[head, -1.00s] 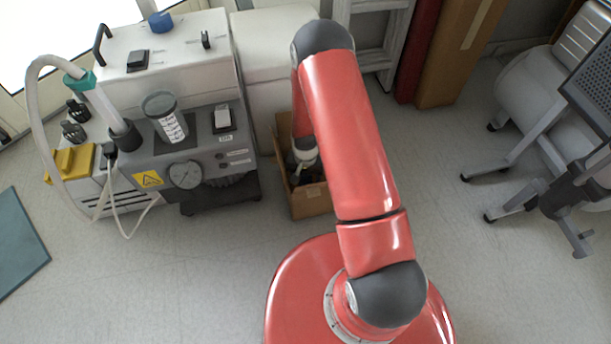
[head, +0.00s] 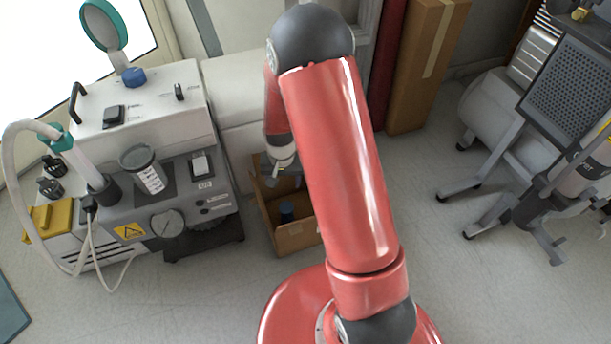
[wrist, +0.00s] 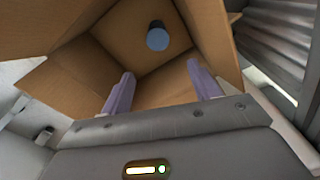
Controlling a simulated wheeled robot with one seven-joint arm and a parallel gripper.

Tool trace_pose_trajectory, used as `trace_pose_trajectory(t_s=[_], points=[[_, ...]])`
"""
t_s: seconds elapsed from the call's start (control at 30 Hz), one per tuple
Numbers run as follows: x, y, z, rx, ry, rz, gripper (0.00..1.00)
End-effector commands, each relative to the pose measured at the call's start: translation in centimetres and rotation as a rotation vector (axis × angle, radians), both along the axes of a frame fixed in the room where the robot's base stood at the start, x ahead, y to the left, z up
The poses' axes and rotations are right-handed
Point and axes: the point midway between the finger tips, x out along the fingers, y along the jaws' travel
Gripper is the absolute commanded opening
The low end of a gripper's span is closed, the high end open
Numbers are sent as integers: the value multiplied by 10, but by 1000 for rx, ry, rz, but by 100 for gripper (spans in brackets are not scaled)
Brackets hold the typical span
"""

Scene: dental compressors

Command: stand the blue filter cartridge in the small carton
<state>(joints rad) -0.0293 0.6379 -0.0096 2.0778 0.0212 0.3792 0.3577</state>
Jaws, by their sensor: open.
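The small carton (head: 297,238) stands open on the floor beside the compressor, with its flaps spread. The blue filter cartridge (head: 287,212) is inside it and appears upright, its lower part partly hidden by the carton's front wall. In the wrist view the cartridge (wrist: 157,38) shows as a round blue end deep in the carton (wrist: 120,45), apart from the fingers. My gripper (wrist: 162,90) is open and empty, its two pale fingers above the carton's opening. In the head view my gripper is at the carton's back edge, partly hidden by my arm.
A grey compressor unit (head: 180,195) with a gauge, hose and blue knob (head: 133,77) stands close left of the carton. A tall brown box (head: 425,70) and a dark red panel stand behind. A wheeled stand (head: 500,200) is at right. Floor between is clear.

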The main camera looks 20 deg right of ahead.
Motion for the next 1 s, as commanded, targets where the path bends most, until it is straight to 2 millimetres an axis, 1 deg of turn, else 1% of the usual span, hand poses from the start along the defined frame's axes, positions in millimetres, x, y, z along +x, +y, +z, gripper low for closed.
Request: trace_pose_trajectory(t_s=[0.03, 0.07, 0.1, 0.13, 0.17, 0.2, 0.27, 0.3, 0.37, 0.4, 0.47, 0.5, 0.57, 0.6, 0.73, 0.8, 0.9, 1.0], points=[[1, 0, 32, 1, -35, 16, 62], [-1, -1, 50, 0, -51, 28, 62], [-5, -1, 72, 0, -71, 43, 62], [-8, -1, 89, -1, -86, 56, 62], [-13, -2, 105, -2, -101, 68, 62], [-19, -2, 125, -4, -122, 85, 62], [-31, -3, 155, -8, -151, 108, 62], [-40, -3, 173, -10, -170, 125, 62], [-55, -4, 199, -16, -201, 150, 62], [-66, -5, 215, -20, -220, 165, 62], [-84, -5, 237, -27, -251, 189, 62], [-97, -6, 250, -32, -269, 205, 62], [-117, -7, 269, -40, -299, 227, 62], [-130, -7, 279, -47, -319, 244, 62], [-172, -9, 304, -68, -376, 288, 62], [-191, -9, 312, -78, -401, 308, 62], [-210, -10, 318, -90, -424, 330, 62], [-221, -10, 320, -96, -436, 341, 62]])
